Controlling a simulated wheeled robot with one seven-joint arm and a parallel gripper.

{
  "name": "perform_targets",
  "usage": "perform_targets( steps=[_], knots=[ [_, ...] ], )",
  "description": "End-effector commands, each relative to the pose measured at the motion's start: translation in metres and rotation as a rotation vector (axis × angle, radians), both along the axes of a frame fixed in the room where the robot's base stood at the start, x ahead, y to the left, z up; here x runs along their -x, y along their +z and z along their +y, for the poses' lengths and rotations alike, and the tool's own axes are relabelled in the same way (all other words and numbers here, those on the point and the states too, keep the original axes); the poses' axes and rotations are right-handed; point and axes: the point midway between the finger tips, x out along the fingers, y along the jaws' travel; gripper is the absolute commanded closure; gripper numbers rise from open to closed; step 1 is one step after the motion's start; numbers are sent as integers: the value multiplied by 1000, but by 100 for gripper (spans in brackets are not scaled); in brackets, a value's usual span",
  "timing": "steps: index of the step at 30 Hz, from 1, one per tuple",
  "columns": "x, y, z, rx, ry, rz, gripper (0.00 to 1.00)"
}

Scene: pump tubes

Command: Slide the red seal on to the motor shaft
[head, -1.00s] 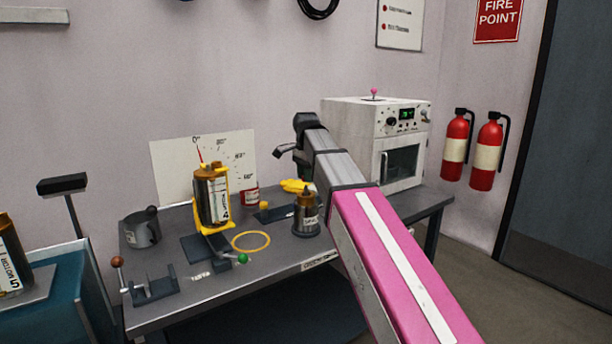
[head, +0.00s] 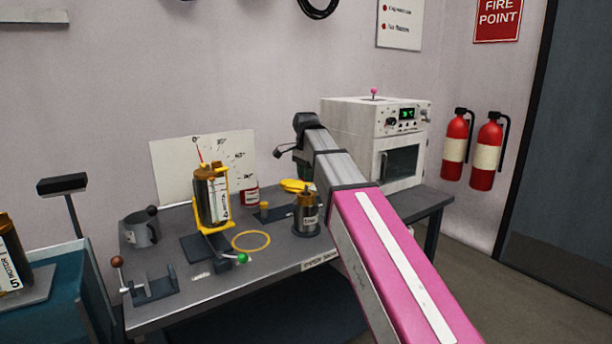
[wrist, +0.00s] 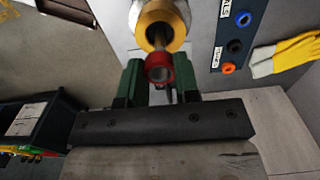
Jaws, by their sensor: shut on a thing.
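My gripper (wrist: 159,80) has green fingers, shut on the red seal (wrist: 160,75), a small ring, in the wrist view. The motor shaft (wrist: 158,41), a thin brownish rod, shows just beyond the seal and leads to the motor's gold-coloured end (wrist: 161,17). The seal overlaps the shaft's near end in this view; I cannot tell whether it is around it or only in front of it. My arm mostly hides the gripper there, and the seal does not show.
A dark seal board (wrist: 224,35) with blue, black and orange rings lies beside the motor, with yellow gloves (wrist: 287,54) beyond it. A tilted yellow cradle (head: 213,200) holding a larger motor stands to the left. A white oven (head: 385,145) stands at the back right.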

Motion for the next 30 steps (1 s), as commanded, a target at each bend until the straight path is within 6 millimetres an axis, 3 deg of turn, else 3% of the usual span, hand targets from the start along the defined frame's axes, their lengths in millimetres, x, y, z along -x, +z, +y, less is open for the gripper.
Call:
perform_targets(
  steps=[30],
  knots=[
    [0, -22, 0, 0, 0, 0, 94]
  ],
)
